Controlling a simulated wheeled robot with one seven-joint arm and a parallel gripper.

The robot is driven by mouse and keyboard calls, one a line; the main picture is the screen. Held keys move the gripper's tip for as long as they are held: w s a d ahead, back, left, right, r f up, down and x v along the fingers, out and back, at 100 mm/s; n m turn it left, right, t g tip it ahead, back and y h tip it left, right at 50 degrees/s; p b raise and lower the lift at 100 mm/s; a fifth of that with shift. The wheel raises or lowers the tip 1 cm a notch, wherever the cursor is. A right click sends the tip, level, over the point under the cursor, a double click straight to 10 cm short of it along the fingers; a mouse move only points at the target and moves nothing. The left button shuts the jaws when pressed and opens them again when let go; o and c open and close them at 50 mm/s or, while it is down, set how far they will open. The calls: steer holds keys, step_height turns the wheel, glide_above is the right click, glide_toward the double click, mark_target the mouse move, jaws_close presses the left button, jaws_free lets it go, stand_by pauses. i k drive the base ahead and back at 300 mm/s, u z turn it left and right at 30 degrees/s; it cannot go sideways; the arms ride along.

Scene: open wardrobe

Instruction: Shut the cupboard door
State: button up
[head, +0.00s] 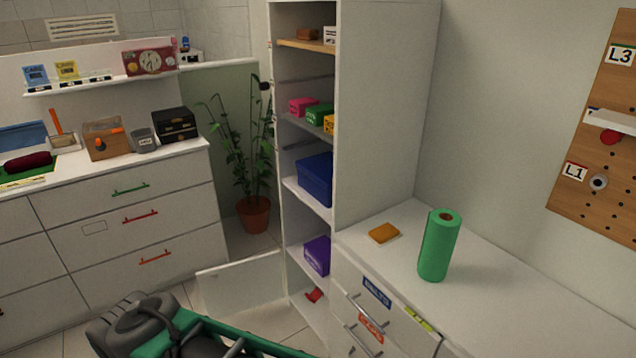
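The tall white cupboard (377,95) stands in the middle of the view with its front open and its shelves showing. A low white door panel (240,286) sticks out to the left from the foot of its front left edge, standing open over the floor. My dark grey and green arm (135,322) crosses the bottom left, in front of this panel in the picture. I cannot make out gripper fingers. Whether the arm touches the panel cannot be told.
Coloured boxes, including a blue box (315,180) and a purple box (317,255), sit on the shelves. A red item (313,295) lies at the bottom. A potted plant (254,214) stands left of the cupboard. A counter with a green roll (439,248) is at right.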

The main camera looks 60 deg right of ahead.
mark_target(233, 288)
steer(key=z, duration=0.05)
steer(key=i, duration=0.45)
steer(key=z, duration=2.35)
